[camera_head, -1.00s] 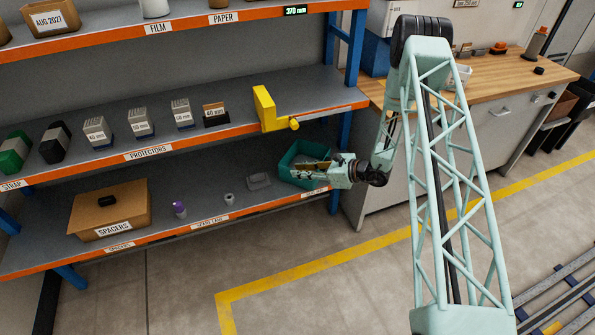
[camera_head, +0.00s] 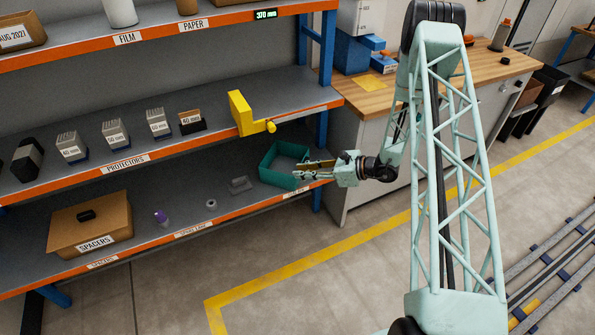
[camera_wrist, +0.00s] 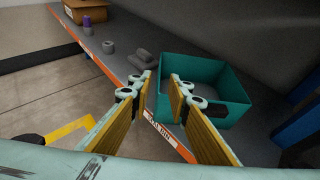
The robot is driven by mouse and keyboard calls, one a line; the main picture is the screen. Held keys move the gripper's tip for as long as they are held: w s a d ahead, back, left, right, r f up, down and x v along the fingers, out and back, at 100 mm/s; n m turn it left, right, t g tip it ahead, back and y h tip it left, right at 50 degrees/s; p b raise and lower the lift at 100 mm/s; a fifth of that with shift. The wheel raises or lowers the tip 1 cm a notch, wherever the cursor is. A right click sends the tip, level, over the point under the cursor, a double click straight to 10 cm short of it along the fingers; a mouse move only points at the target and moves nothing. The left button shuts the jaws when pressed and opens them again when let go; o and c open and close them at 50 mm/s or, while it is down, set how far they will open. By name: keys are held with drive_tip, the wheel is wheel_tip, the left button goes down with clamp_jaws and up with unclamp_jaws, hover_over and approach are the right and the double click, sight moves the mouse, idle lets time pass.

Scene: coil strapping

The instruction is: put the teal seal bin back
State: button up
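The teal seal bin (camera_head: 272,163) stands upright on the lower shelf at its right end, below the yellow tool. My gripper (camera_head: 300,170) is at the shelf's front edge, just in front of the bin. In the wrist view my gripper (camera_wrist: 162,84) is open, with a clear gap between its yellow-padded fingers. Nothing is between the fingers. The right finger overlaps the bin's near left corner in that view; I cannot tell if they touch.
The lower shelf (camera_head: 140,205) also holds a cardboard spacers box (camera_head: 90,222), a purple-capped bottle (camera_head: 161,217), a small grey ring (camera_head: 211,203) and a grey block (camera_head: 240,185). A yellow tool (camera_head: 245,114) overhangs the shelf above. A blue post (camera_head: 321,130) stands right of the bin.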

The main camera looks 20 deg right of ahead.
drive_tip(key=shift+s+d, duration=0.1)
drive_tip(key=shift+r, duration=0.1)
idle(0.6)
drive_tip(key=s+a+r+n+g, duration=0.2)
drive_tip(key=s+a+r+n, duration=0.25)
drive_tip(key=r, duration=0.65)
drive_tip(key=s+a+r+n+g, duration=0.35)
drive_tip(key=s+a+r, duration=0.2)
drive_tip(key=r, duration=0.55)
drive_tip(key=s+a+r+n+g, duration=0.1)
drive_tip(key=s+a+r+n, duration=0.4)
drive_tip(key=r, duration=0.6)
drive_tip(key=s+a+r+n+g+h, duration=0.1)
drive_tip(key=s+r+n+h, duration=0.25)
drive_tip(key=s+r, duration=0.6)
drive_tip(key=s+a+r+n+g+h, duration=0.15)
drive_tip(key=s+r+n, duration=0.35)
drive_tip(key=s, duration=0.8)
drive_tip(key=s+d+r+n+t+h, duration=0.2)
drive_tip(key=s+d+r, duration=0.1)
drive_tip(key=s, duration=0.4)
drive_tip(key=s+d+r+n+t+h, duration=0.2)
drive_tip(key=s+d, duration=0.3)
drive_tip(key=s, duration=0.3)
drive_tip(key=shift+r+t+h, duration=0.3)
drive_tip(key=shift+r+h, duration=0.2)
drive_tip(key=shift+h, duration=0.2)
